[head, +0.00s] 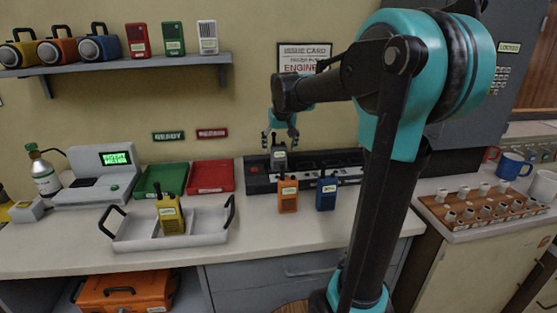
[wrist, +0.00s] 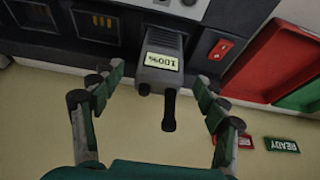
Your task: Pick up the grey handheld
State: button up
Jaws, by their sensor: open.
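The grey handheld (head: 279,159) stands upright in the black charger bank (head: 318,158) at the back of the counter. In the wrist view the grey handheld (wrist: 163,58) shows a label reading 100% and a dark antenna pointing toward my gripper. My gripper (head: 279,138) is above the handheld, pointing down. In the wrist view my gripper (wrist: 159,76) is open, with one finger on each side of the handheld and gaps between the fingers and its body. Nothing is held.
Orange (head: 288,196) and blue (head: 326,194) handhelds stand in front of the charger. A yellow handheld (head: 170,214) stands in a white handled tray (head: 128,232). Green (head: 160,181) and red (head: 211,176) trays lie left of the charger. The front counter is partly clear.

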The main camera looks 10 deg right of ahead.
aim_at(279, 155)
jog(key=shift+x, duration=2.8)
jog(key=c, duration=1.6)
notch_tip(279, 155, up, 20)
jog(key=shift+a+r, duration=0.1)
